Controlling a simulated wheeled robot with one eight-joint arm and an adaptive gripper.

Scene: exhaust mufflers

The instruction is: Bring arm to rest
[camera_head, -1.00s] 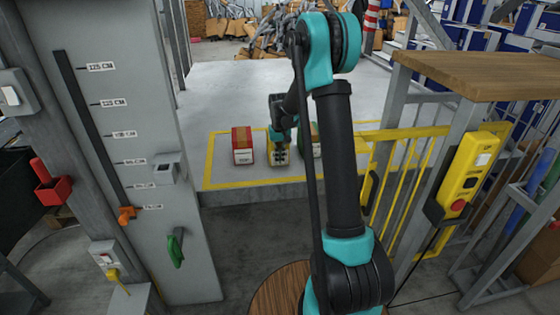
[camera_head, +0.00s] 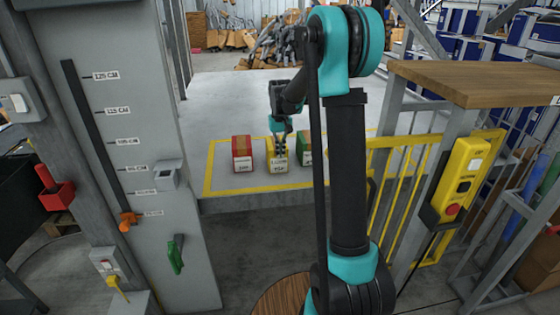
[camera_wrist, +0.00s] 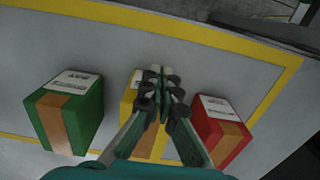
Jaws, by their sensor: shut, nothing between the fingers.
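My arm (camera_head: 348,170) reaches forward over the light grey platform. My gripper (camera_head: 278,140) hangs over the yellow box (camera_head: 277,162), and its fingers are shut with nothing between them. In the wrist view my gripper (camera_wrist: 160,75) covers part of the yellow box (camera_wrist: 128,100). I cannot tell the exact gap between the fingertips and the box top.
A red box (camera_head: 242,154) stands left of the yellow box and a green box (camera_head: 305,149) stands right of it, partly behind my arm. A yellow railing (camera_head: 410,185), a control pendant (camera_head: 460,180) and a wooden-topped stand (camera_head: 470,75) are at the right. A grey column (camera_head: 140,60) stands left.

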